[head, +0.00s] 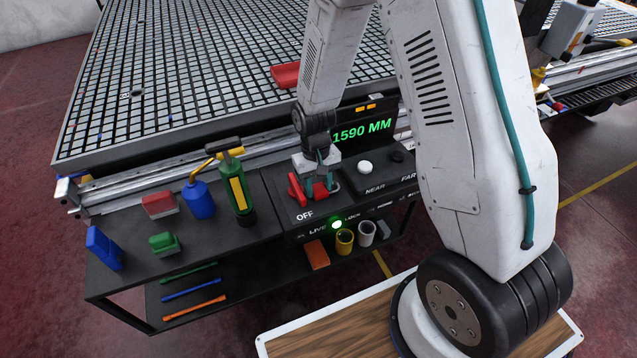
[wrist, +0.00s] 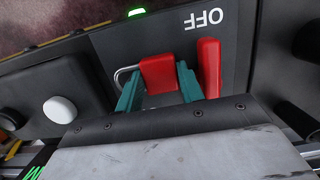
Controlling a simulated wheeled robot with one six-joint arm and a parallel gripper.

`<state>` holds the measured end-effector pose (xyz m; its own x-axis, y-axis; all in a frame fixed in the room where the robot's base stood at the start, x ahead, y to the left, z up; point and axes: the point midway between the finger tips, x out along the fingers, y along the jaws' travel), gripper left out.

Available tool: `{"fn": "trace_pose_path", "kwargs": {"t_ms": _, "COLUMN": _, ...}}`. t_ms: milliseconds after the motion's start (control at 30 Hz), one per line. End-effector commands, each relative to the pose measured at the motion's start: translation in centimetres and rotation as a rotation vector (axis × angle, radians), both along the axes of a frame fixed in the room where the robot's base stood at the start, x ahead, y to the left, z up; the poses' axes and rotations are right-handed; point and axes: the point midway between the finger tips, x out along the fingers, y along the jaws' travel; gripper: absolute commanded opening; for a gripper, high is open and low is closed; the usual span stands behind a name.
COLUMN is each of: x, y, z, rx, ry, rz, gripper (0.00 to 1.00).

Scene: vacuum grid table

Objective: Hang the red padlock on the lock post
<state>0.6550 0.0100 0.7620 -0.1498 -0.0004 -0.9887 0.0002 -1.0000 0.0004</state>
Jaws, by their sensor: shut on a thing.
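The red padlock (wrist: 159,73) is a red block with a silver shackle (wrist: 125,76) that points left in the wrist view. My gripper (wrist: 160,92) has teal fingers on both sides of the padlock and is shut on it. In the head view my gripper (head: 322,183) is low over the black control panel, with the padlock (head: 320,190) between its fingers. A red lever (wrist: 209,67) stands close to the right of the padlock by the OFF label; it also shows in the head view (head: 296,189). I cannot make out the lock post for certain.
The control panel (head: 350,206) has a white button (head: 365,167), a lit green lamp (head: 337,224) and a 1590 MM display (head: 362,130). The cart (head: 262,215) at left holds blue and green bottles and several small blocks. The grid table (head: 230,60) lies behind.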

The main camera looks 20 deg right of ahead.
Motion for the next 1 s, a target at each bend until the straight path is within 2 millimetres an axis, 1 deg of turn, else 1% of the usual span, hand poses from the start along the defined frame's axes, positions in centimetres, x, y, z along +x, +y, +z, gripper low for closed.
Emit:
{"fn": "trace_pose_path", "kwargs": {"t_ms": 467, "x": 0.01, "y": 0.00, "z": -0.04, "rx": 0.000, "ry": 0.000, "rz": 0.000, "gripper": 0.11}}
{"fn": "trace_pose_path", "kwargs": {"t_ms": 500, "x": 0.01, "y": 0.00, "z": -0.04, "rx": 0.000, "ry": 0.000, "rz": 0.000, "gripper": 0.43}}
{"fn": "trace_pose_path", "kwargs": {"t_ms": 567, "x": 0.01, "y": 0.00, "z": -0.04, "rx": 0.000, "ry": 0.000, "rz": 0.000, "gripper": 0.60}}
{"fn": "trace_pose_path", "kwargs": {"t_ms": 600, "x": 0.01, "y": -0.01, "z": -0.04, "rx": 0.000, "ry": 0.000, "rz": 0.000, "gripper": 0.63}}
{"fn": "trace_pose_path", "kwargs": {"t_ms": 833, "x": 0.01, "y": -0.35, "z": -0.04, "rx": 0.000, "ry": 0.000, "rz": -0.003, "gripper": 0.63}}
{"fn": "trace_pose_path", "kwargs": {"t_ms": 1000, "x": 0.01, "y": -0.40, "z": -0.04, "rx": 0.000, "ry": 0.000, "rz": -0.003, "gripper": 0.61}}
